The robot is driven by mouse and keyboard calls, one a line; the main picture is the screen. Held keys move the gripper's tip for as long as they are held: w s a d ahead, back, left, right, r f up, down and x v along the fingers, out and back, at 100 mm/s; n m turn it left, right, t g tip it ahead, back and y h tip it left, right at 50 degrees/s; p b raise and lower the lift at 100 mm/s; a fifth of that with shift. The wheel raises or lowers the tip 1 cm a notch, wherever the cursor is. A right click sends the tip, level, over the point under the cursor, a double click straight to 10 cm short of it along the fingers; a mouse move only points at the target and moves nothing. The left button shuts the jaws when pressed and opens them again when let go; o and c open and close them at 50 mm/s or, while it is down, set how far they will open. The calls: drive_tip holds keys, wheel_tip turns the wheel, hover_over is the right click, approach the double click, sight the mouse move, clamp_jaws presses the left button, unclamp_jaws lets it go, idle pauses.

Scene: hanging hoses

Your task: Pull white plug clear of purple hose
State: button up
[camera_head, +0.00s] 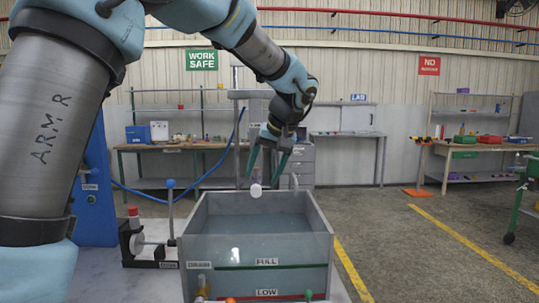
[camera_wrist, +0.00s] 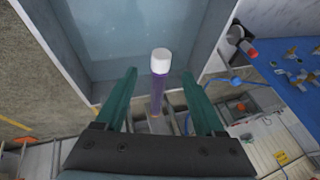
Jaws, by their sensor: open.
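The white plug (camera_wrist: 161,54) is a short white cap on the end of the purple hose (camera_wrist: 158,92) in the wrist view. The hose runs back between the two green fingers of my gripper (camera_wrist: 160,72). The fingers are open, with a gap on each side of the hose, and the plug lies a little beyond the fingertips. In the head view my gripper (camera_head: 263,183) points down above the grey tank, and the white plug (camera_head: 256,190) shows near its left finger. The purple hose is hard to make out there.
The open grey tank (camera_head: 209,245), marked FULL and LOW, lies below my gripper. A stand with a red knob (camera_head: 133,212) and a blue-knobbed lever (camera_head: 170,185) are left of it. Coloured fittings (camera_head: 232,299) show at its front. Workbenches stand further back.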

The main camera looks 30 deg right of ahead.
sight(258, 186)
drive_tip(key=shift+p+x, duration=0.45)
drive_tip(key=shift+x, duration=1.95)
clamp_jaws()
